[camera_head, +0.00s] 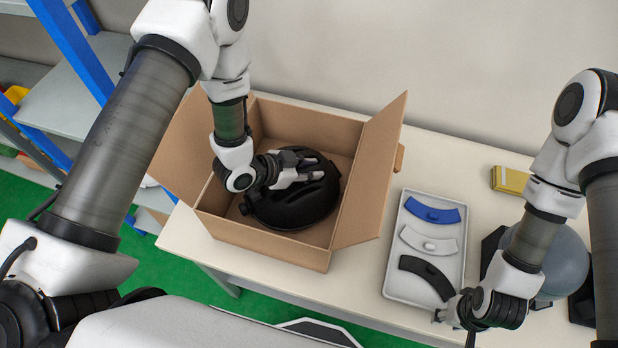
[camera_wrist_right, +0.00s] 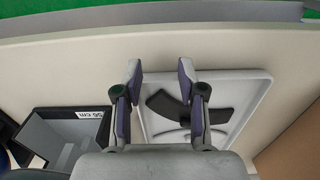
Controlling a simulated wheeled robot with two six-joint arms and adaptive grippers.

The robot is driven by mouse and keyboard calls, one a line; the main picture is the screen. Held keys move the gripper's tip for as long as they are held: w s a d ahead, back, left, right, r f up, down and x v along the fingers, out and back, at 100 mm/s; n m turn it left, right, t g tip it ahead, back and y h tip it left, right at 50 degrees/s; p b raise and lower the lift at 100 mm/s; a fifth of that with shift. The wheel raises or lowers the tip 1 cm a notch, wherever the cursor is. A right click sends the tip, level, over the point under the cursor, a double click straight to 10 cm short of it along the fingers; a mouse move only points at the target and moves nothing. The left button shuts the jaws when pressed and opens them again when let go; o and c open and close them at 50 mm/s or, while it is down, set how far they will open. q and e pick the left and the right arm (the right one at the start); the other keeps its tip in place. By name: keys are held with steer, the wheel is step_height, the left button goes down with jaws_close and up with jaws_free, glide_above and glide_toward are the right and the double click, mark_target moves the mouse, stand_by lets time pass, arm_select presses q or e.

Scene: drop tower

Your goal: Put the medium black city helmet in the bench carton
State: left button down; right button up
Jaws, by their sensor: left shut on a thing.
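A grey tray (camera_head: 391,275) holds blue, white and black curved pieces right of the carton. A grey rounded object (camera_head: 552,255) stands behind my right wrist. A yellow box (camera_head: 510,180) lies at the back right. A blue-framed shelf (camera_head: 70,100) stands left. The carton flaps stand outward.

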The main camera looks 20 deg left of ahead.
arm_select(q)
steer(key=shift+f, duration=0.8)
arm_select(e)
steer(key=shift+f, duration=0.65)
arm_select(q)
steer(key=shift+r, duration=0.25)
arm_select(e)
steer(key=shift+r, duration=0.25)
arm_select(q)
steer(key=shift+s+f, duration=0.1)
arm_select(e)
steer(key=shift+s+f, duration=0.1)
arm_select(q)
steer(key=c, duration=1.4)
jaws_free()
steer(key=shift+f, duration=0.1)
steer(key=o, duration=0.4)
steer(key=shift+o, duration=0.2)
